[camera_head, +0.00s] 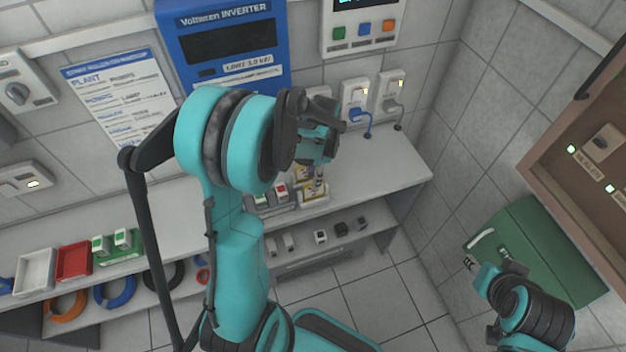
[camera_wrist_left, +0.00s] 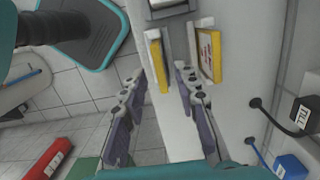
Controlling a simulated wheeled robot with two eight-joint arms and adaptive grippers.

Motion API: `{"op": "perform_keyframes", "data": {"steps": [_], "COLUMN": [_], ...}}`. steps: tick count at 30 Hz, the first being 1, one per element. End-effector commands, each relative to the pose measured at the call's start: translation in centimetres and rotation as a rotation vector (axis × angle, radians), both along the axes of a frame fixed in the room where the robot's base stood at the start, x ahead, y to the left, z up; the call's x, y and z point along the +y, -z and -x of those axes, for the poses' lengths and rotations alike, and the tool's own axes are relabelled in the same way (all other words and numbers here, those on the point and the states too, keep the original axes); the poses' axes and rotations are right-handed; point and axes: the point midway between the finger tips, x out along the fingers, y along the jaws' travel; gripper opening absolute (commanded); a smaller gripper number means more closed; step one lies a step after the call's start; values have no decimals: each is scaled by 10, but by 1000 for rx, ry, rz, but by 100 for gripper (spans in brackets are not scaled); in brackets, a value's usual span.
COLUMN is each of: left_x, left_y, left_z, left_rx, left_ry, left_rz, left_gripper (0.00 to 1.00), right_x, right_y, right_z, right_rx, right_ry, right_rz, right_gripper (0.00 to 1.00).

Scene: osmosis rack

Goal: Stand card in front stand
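Two small yellow-edged cards stand by the wall end of the counter, partly hidden by my left gripper in the head view. The left wrist view shows one yellow-edged card (camera_wrist_left: 157,62) ahead between the fingertips and another card with red print (camera_wrist_left: 210,52) to the right. Pale stand parts adjoin them; a white stand (camera_head: 315,194) shows in the head view. My left gripper (camera_head: 318,150) is above them, its fingers (camera_wrist_left: 160,85) apart with nothing visibly gripped. My right gripper (camera_head: 472,262) is far right, away from the cards; its finger gap is unclear.
Switch blocks (camera_head: 272,199) stand left of the cards. Blue (camera_head: 366,122) and grey plugs hang from wall sockets behind. A red tray (camera_head: 74,262) and white tray (camera_head: 35,271) lie at the counter's left. A green box (camera_head: 540,250) is by the right arm. The counter's right end (camera_head: 385,170) is clear.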

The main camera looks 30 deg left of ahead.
Motion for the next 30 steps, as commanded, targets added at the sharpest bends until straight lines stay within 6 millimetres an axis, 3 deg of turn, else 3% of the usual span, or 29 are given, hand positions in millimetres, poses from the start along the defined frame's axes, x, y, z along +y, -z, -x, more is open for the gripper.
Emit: {"op": "perform_keyframes", "data": {"steps": [1,6,17,23,30], "left_x": [-1,-4,-10,-37,-75], "left_y": [-16,-53,-94,-128,-158], "left_z": [-1,-4,-2,25,73], "left_rx": [0,0,-23,-189,-458], "left_ry": [1,1,-20,-166,-419], "left_rz": [0,0,-3,-5,76], "left_gripper": [30,30,30,30,30], "right_x": [0,0,0,0,0], "right_y": [-6,-14,-20,-20,-20], "right_z": [0,0,0,0,0], "right_rx": [0,0,0,0,0], "right_ry": [0,0,0,0,0], "right_rz": [0,0,0,0,0], "right_gripper": [40,40,40,40,40]}}
